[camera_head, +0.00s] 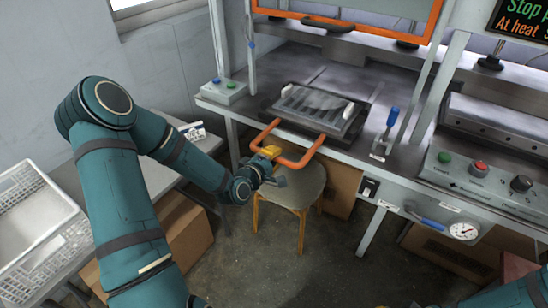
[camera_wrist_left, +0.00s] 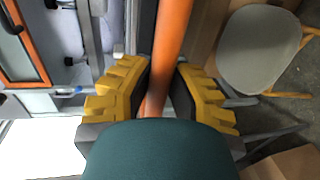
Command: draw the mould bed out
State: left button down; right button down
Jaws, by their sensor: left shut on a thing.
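The mould bed (camera_head: 318,110) is a dark grey plate with several slots, lying on the press table near its front edge. An orange U-shaped handle (camera_head: 296,165) runs from it out past the table's edge. My left gripper (camera_head: 268,158) is at the left side of this handle. In the left wrist view its yellow fingers (camera_wrist_left: 160,90) are closed around the orange bar (camera_wrist_left: 172,40).
A stool (camera_head: 290,188) stands on the floor below the handle. A blue-handled lever (camera_head: 391,118) stands right of the bed. A white crate (camera_head: 40,235) is at the far left.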

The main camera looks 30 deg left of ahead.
pick_arm(q)
jog(key=shift+s, duration=0.35)
jog(key=c, duration=1.1)
grip_release()
jog(key=shift+c, duration=0.2)
jog(key=v, duration=0.7)
jog(key=shift+s, duration=0.25)
